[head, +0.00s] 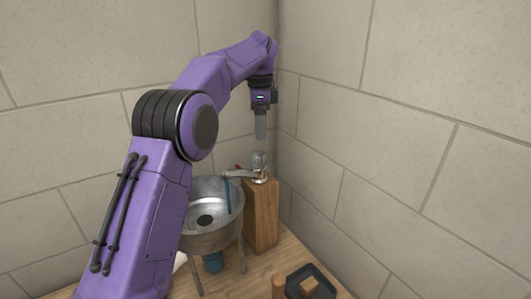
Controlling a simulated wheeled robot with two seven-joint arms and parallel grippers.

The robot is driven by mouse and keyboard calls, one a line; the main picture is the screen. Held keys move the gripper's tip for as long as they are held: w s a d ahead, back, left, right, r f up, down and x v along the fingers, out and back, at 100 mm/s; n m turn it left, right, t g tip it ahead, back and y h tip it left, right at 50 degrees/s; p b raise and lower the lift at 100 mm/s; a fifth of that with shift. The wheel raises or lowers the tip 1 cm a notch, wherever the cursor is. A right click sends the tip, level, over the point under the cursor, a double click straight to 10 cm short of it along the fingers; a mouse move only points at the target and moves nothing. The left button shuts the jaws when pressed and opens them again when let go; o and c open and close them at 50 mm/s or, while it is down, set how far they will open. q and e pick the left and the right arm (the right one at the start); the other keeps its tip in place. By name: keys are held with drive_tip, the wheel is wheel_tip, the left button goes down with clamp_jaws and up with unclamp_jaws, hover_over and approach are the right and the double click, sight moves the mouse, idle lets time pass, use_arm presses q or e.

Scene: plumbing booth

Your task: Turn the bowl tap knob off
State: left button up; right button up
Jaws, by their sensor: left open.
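The metal bowl (232,228) stands on legs on the wooden surface, with a dark drain in its floor. The tap knob (258,162), grey and glassy, sits on top of a wooden block (263,215) at the bowl's right. A pale spout (238,173) reaches from it over the bowl's rim, and a thin blue strip shows inside the bowl. My left gripper (261,134) points down just above the knob, apart from it. It is open and holds nothing that I can see; its fingers overlap from this side. My right gripper is not in view.
Tiled walls meet in a corner close behind and right of the block. A blue object (213,262) sits under the bowl. A dark tray (326,289) with a small wooden piece lies at the front right, beside a wooden peg (278,287). My left arm hides the bowl's left side.

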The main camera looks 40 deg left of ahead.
sight(259, 153)
use_arm(q)
wheel_tip(259, 153, down, 10)
drive_tip(key=shift+s, duration=0.15)
drive_tip(key=c, duration=1)
